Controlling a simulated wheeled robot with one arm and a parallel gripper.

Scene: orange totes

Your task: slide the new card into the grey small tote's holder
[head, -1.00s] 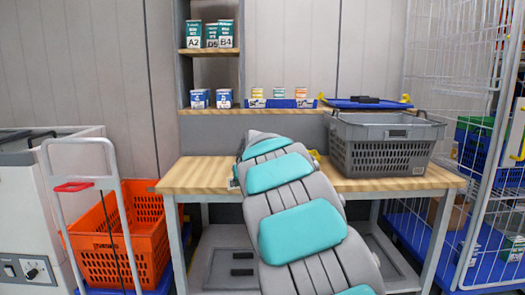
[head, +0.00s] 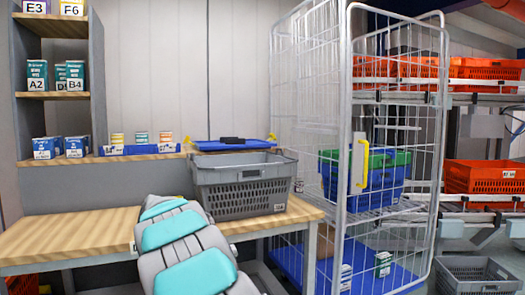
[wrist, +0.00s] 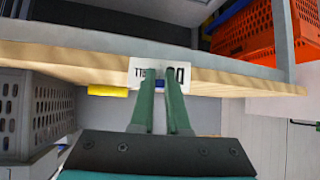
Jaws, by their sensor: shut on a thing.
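My gripper (wrist: 164,84) is shut on a small white card (wrist: 159,65) with dark print, which looks upside down in the wrist view. The card is in front of the wooden bench edge in that view. A grey tote (head: 238,200) with slotted walls stands upright on the right part of the bench in the head view. A grey slotted wall also shows at the left of the wrist view (wrist: 42,122), apart from the card. A small rectangle is on the tote's upper front; I cannot tell whether it holds a card. My gripper is hidden in the head view.
The bench (head: 75,232) has bare wood left of the tote. A blue lid (head: 234,145) lies behind it. A wire roll cage (head: 345,120) stands close on the right. Another grey tote (head: 478,278) is low at far right. Orange totes (head: 485,178) sit on racks.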

